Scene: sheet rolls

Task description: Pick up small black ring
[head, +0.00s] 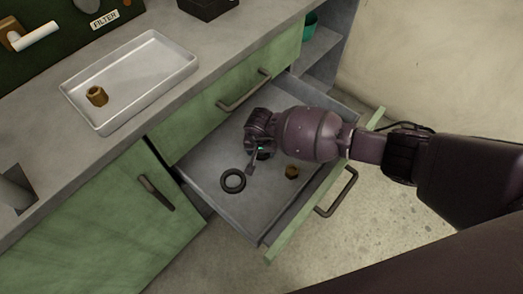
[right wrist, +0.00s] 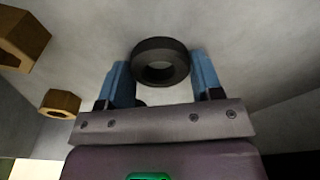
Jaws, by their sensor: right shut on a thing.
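My right gripper (head: 254,160) reaches down into the open drawer. In the right wrist view its two blue fingers (right wrist: 162,72) are on either side of a small black ring (right wrist: 160,74), shut on it. My left gripper is not in view.
A brass nut (head: 291,172) lies in the drawer (head: 215,200), right of the gripper; the wrist view shows two nuts at left. A white tray (head: 150,75) with a brass piece (head: 97,96) stands on the counter. Drawer walls surround the gripper.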

